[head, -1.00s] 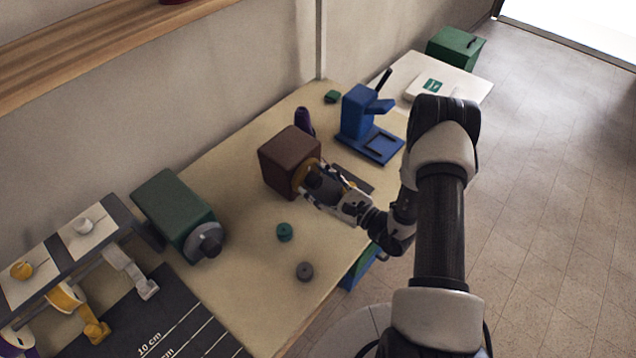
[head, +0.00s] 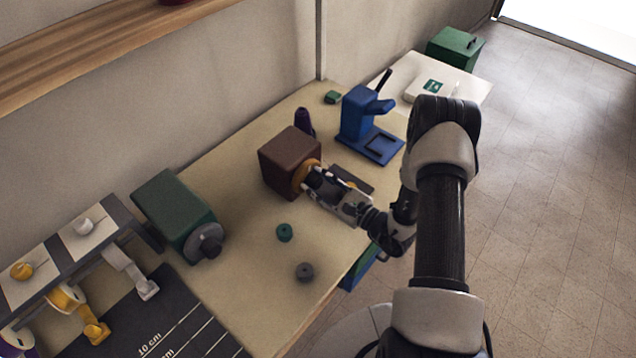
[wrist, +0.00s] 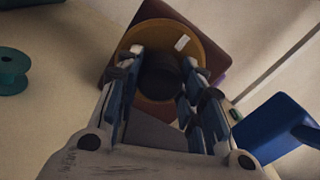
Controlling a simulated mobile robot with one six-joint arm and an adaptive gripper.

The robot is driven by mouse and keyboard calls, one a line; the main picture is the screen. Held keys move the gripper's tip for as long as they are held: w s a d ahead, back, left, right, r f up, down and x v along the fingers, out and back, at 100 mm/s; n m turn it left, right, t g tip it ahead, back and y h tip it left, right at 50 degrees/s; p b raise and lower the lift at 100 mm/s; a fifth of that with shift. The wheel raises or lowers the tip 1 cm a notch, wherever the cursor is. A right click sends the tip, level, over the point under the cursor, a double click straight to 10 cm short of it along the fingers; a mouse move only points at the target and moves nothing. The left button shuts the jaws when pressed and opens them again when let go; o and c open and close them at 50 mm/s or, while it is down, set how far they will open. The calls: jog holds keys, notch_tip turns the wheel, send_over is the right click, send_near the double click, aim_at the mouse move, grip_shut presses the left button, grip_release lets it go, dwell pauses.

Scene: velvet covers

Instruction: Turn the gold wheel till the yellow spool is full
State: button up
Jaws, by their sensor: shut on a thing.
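The gold wheel (head: 304,175) is on the front face of a brown box (head: 289,158) on the table. My gripper (head: 314,179) is at the wheel, its fingers shut on the wheel's dark hub. In the wrist view the gold wheel (wrist: 209,52) surrounds the dark hub (wrist: 160,76) between my fingers (wrist: 164,72), and a white mark shows at the wheel's upper right. How full either is, I cannot tell.
A green box with a grey wheel (head: 178,214) stands left of the brown box. A teal spool (head: 285,232) and a grey spool (head: 304,272) lie in front. A blue stand (head: 366,125) is behind right. A dark measuring mat (head: 150,320) lies at the left.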

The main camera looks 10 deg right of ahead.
jog(key=shift+m, duration=0.4)
jog(key=m, duration=0.3)
jog(key=shift+p, duration=0.3)
jog(key=m, duration=0.3)
jog(key=shift+m+p, duration=0.3)
jog(key=m, duration=0.4)
jog(key=shift+m+p, duration=0.3)
jog(key=shift+p, duration=0.05)
jog(key=m, duration=0.3)
jog(key=shift+m+p, duration=0.3)
jog(key=m, duration=0.3)
jog(key=shift+m, duration=0.3)
jog(key=m+p, duration=0.1)
jog(key=m, duration=0.2)
jog(key=shift+m, duration=0.4)
jog(key=m, duration=0.4)
jog(key=shift+m+p, duration=0.3)
jog(key=shift+m, duration=1.4)
